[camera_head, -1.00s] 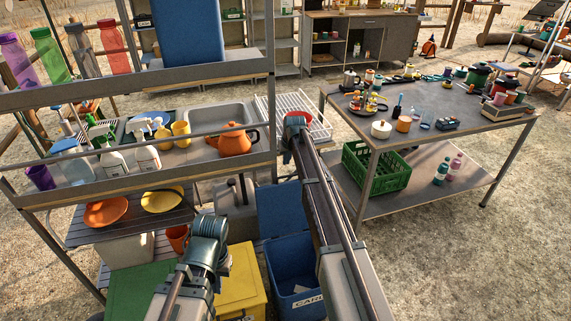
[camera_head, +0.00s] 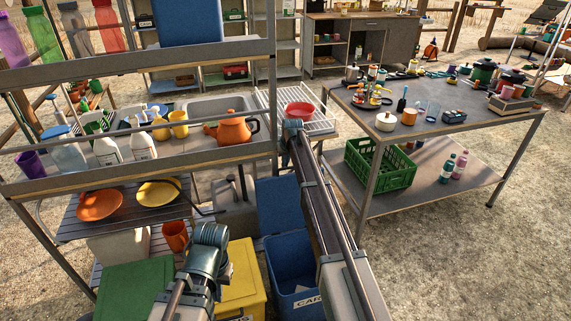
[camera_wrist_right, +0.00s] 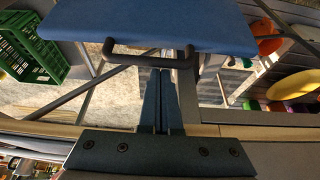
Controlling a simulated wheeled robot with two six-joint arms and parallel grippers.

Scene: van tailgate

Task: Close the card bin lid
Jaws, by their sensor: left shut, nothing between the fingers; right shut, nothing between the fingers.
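The card bin (camera_head: 303,290) is blue, with a partly hidden white label, and stands low in the middle of the head view. Its blue lid (camera_head: 280,205) stands raised at its back; my right arm covers part of bin and lid. In the right wrist view the lid (camera_wrist_right: 160,22) fills the top, with a dark bar handle (camera_wrist_right: 150,58) on its edge. My right gripper (camera_wrist_right: 164,75) is shut and empty, its tips close to the handle; contact cannot be told. Its fingers are hidden in the head view. My left arm shows left of the bin, without visible fingers.
A yellow bin (camera_head: 240,283) and a green bin (camera_head: 135,290) stand left of the card bin. A sink rack with an orange kettle (camera_head: 233,130) and a red bowl (camera_head: 300,112) is behind. A table with a green crate (camera_head: 380,167) is right. Open ground lies front right.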

